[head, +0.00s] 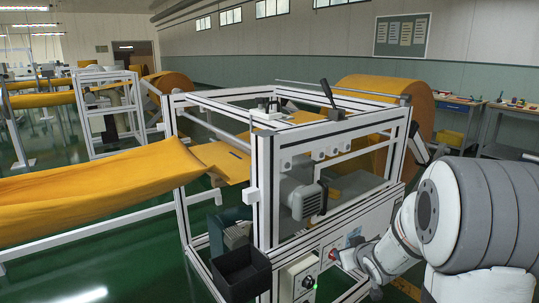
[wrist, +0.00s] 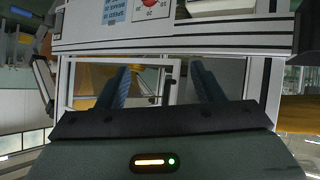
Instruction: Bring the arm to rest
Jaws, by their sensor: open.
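My gripper (wrist: 158,82) shows in the wrist view with its two blue-padded fingers spread apart and nothing between them. In the head view my arm reaches in from the right, and its far end is close to the front panel (head: 372,222) of the machine. I cannot make out the fingers clearly there. In the wrist view a red dial (wrist: 151,3) with numbers sits on the white panel (wrist: 215,38) beyond the fingertips. A gap seems to lie between fingers and dial, but I cannot tell its depth.
The white-framed machine (head: 262,190) stands directly before my arm. Orange felt (head: 95,178) runs into it from the left, and a large orange roll (head: 365,92) stands behind. A black bin (head: 240,272) hangs at its front corner. Workbenches (head: 458,103) stand at the back right.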

